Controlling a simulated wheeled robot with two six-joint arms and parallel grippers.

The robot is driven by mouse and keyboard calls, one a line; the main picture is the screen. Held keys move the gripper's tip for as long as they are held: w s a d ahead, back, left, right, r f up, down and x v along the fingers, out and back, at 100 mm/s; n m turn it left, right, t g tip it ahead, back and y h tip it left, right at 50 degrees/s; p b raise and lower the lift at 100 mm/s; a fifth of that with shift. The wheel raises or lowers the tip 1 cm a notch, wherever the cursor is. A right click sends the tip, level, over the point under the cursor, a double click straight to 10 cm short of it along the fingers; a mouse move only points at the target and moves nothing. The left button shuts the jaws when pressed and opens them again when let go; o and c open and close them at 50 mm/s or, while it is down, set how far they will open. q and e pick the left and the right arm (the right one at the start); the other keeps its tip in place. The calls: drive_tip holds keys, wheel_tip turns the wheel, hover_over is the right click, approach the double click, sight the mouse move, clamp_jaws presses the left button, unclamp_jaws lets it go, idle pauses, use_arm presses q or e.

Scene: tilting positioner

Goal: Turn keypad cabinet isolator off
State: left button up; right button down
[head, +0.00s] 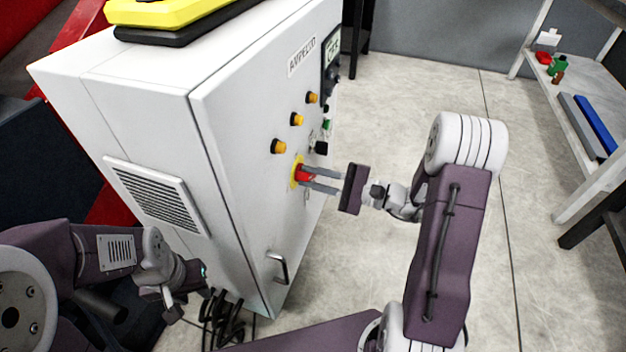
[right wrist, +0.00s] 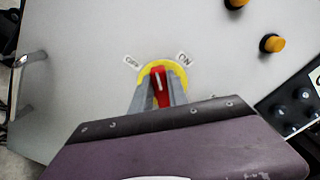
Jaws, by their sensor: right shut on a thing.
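The white keypad cabinet (head: 245,130) stands at centre left in the head view. Its isolator is a red handle (right wrist: 157,77) on a yellow round plate (right wrist: 178,70). A tilted "OFF" label (right wrist: 131,62) is at its upper left and an "ON" label (right wrist: 184,59) at its upper right. The handle's white mark appears to lie between the labels. My right gripper (head: 309,177) is shut on the red handle, one grey finger on each side, hiding its lower part. My left gripper (head: 172,306) hangs low beside the cabinet, away from the isolator; its fingers are unclear.
Orange buttons (head: 297,119) and a dark keypad panel (head: 332,62) are on the same cabinet face. A metal door handle (head: 278,268) sticks out below. Black cables (head: 222,318) hang at the bottom. A shelf (head: 590,160) stands far right; the floor between is clear.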

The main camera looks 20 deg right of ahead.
drive_tip(key=n+b, duration=0.2)
drive_tip(key=f+n+b, duration=0.1)
drive_tip(key=n+b, duration=0.2)
drive_tip(key=shift+s+a+f, duration=0.1)
drive_tip(key=shift+s+f, duration=0.05)
drive_tip(key=shift+f, duration=0.05)
drive_tip(key=shift+n+b, duration=1.4)
drive_tip(key=c, duration=1.3)
unclamp_jaws()
